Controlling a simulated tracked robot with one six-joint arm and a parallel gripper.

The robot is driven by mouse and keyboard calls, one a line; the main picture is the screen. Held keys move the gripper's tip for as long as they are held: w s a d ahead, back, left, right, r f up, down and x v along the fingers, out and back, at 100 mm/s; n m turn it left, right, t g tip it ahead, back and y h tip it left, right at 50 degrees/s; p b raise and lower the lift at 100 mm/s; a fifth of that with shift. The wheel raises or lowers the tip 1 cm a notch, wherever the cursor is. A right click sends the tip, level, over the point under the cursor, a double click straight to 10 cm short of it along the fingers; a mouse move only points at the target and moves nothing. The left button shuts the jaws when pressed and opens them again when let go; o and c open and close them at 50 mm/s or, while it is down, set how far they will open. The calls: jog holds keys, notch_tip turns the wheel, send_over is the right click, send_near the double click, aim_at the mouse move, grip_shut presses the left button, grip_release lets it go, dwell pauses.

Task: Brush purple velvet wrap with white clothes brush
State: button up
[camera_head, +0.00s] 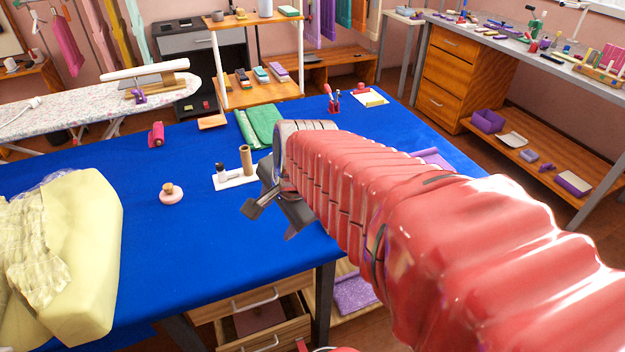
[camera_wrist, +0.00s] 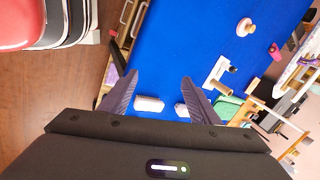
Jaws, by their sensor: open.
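A purple patch (camera_head: 432,157) lies on the blue table beyond my arm. It may be the velvet wrap, but my arm covers most of it. My gripper (camera_head: 270,222) hangs over the table's front part, open and empty. In the wrist view its two dark fingers (camera_wrist: 160,76) are spread apart over blue cloth. A small whitish block (camera_wrist: 150,104) shows between the fingers, and another whitish piece (camera_wrist: 182,110) sits by the right finger. I cannot tell whether either is the white clothes brush. My arm hides that area in the head view.
A pale yellow garment (camera_head: 85,255) fills the table's left end. The front middle of the blue table (camera_head: 190,260) is clear.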

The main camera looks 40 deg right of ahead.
jog(key=d+f+m, duration=0.4)
jog(key=d+m, duration=0.5)
jog(key=m, duration=0.1)
jog(key=d+f+m, duration=0.4)
jog(key=d+m, duration=0.5)
jog(key=m, duration=0.2)
jog(key=shift+w+d+m+g+h, duration=0.3)
jog(key=shift+g, duration=0.1)
jog(key=shift+f, duration=0.25)
jog(key=shift+x, duration=6.8)
jog(key=c, duration=1.1)
jog(key=o, duration=0.7)
jog(key=shift+w, duration=0.1)
